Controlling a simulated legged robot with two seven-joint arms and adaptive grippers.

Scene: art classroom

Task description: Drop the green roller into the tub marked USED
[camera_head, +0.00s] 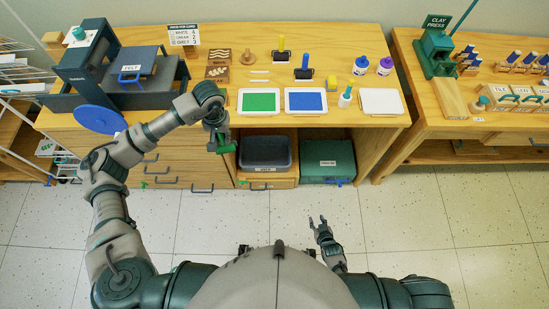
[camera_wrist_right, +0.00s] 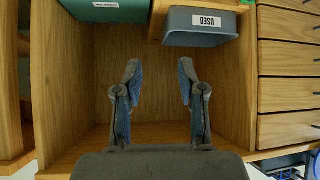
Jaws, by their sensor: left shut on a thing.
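The green roller (camera_head: 228,149) is in my left gripper (camera_head: 218,136), which is shut on it; the fingers and arm hide part of it. They are in front of the desk edge, just left of the tub marked USED (camera_head: 264,167). The tub is grey, open-topped and stands on a low shelf of the desk opening. In the right wrist view the tub (camera_wrist_right: 201,40) appears upside down with its USED label readable. My right gripper (camera_head: 318,226) is open and empty, low in front of the desk; its fingers also show in the right wrist view (camera_wrist_right: 158,85).
A teal lidded bin (camera_head: 328,160) stands right of the tub. On the desktop are a green ink tray (camera_head: 259,101), a blue ink tray (camera_head: 306,102), a yellow-handled roller (camera_head: 282,50) and a blue-handled roller (camera_head: 304,68). The press (camera_head: 95,75) is at left. The floor in front is clear.

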